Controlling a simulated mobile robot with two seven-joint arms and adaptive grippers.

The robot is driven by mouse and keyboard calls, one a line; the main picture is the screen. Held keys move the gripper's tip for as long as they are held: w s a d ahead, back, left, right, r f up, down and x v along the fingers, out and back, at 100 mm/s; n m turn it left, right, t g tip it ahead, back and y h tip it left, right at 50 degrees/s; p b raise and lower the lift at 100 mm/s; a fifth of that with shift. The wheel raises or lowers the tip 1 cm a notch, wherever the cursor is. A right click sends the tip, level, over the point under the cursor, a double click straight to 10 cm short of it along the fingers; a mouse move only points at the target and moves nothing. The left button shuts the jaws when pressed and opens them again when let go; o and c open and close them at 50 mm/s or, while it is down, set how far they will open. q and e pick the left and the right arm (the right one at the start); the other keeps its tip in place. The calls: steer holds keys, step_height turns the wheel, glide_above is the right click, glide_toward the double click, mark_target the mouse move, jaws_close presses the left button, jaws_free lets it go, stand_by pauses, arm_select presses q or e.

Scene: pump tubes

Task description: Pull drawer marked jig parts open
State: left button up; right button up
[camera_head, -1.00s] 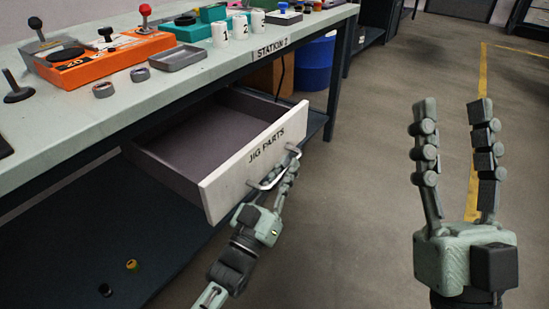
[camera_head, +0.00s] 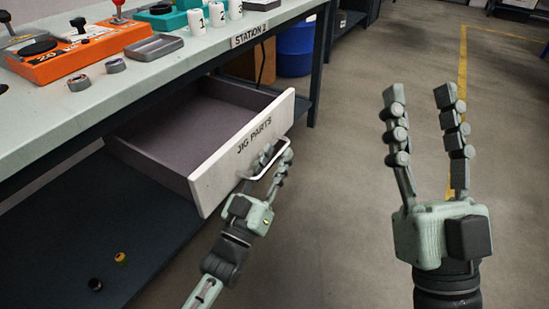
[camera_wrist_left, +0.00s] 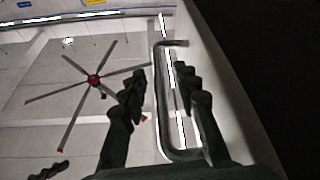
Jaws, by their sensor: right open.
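The drawer marked JIG PARTS (camera_head: 228,160) is pulled out below the bench top, and its inside looks empty. Its metal bar handle (camera_head: 270,176) is on the white front. My left gripper (camera_head: 275,157) is at the handle. In the left wrist view the handle (camera_wrist_left: 162,105) runs between the fingers of my left gripper (camera_wrist_left: 160,82), which stand apart with gaps beside the bar. My right gripper (camera_head: 420,95) is open and empty, fingers up, over the floor to the right.
The bench top (camera_head: 130,95) holds an orange control box (camera_head: 75,52), a grey tray (camera_head: 154,47) and numbered white cups (camera_head: 217,14). A lower shelf (camera_head: 70,225) carries two small round items. A blue bin (camera_head: 295,50) stands behind. The floor at right is clear.

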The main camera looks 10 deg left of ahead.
arm_select(q)
steer(key=v, duration=1.2)
stand_by(0.3)
